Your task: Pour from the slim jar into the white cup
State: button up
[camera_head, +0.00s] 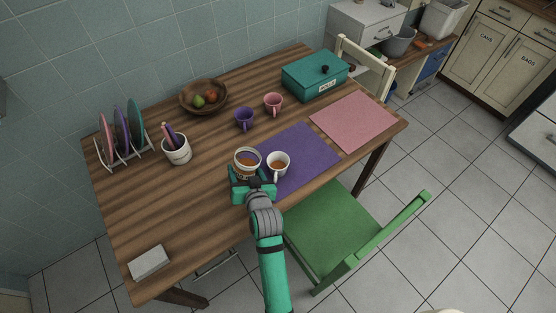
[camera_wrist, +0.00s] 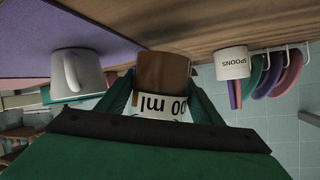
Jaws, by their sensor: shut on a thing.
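The slim jar (camera_head: 246,156) has a pale rim and brown contents. My gripper (camera_head: 252,175) is shut on it from the near side. In the wrist view, which is upside down, the jar (camera_wrist: 164,70) stands between my green fingers (camera_wrist: 163,98); its brown lower part and a white band reading "00 ml" show. It looks about upright; I cannot tell whether its base touches the table. The white cup (camera_head: 279,160) stands upright just right of the jar, on the purple mat, with brown contents inside. It also shows in the wrist view (camera_wrist: 77,75), handle towards me.
The purple mat (camera_head: 305,165) and pink mat (camera_head: 353,121) lie to the right. A purple cup (camera_head: 244,118), pink cup (camera_head: 273,103), fruit bowl (camera_head: 204,97) and teal box (camera_head: 316,76) stand behind. A spoon holder (camera_head: 177,151) and plate rack (camera_head: 123,148) are left. The front left is mostly clear.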

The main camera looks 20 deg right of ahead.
aim_at(244, 160)
jog(key=shift+d+r+m+y, duration=0.15)
jog(key=shift+d+m+y, duration=0.2)
jog(key=shift+m, duration=0.25)
jog(key=shift+s+m+y, duration=0.1)
jog(key=shift+m+y, duration=0.15)
jog(key=shift+m, duration=0.05)
jog(key=r, duration=0.1)
jog(key=d+r, duration=0.1)
jog(key=shift+w+r+m+y, duration=0.2)
jog(key=shift+r+m+y, duration=0.1)
jog(key=shift+r+m, duration=0.1)
jog(key=shift+s+d+r, duration=0.1)
jog(key=shift+r, duration=0.05)
jog(key=shift+s+m+y, duration=0.1)
jog(key=shift+m+y, duration=0.2)
jog(key=shift+a+f, duration=0.2)
jog(key=shift+d+f, duration=0.2)
jog(key=shift+f, duration=0.1)
jog(key=shift+a+f+m, duration=0.1)
jog(key=shift+a+m, duration=0.05)
jog(key=shift+m, duration=0.15)
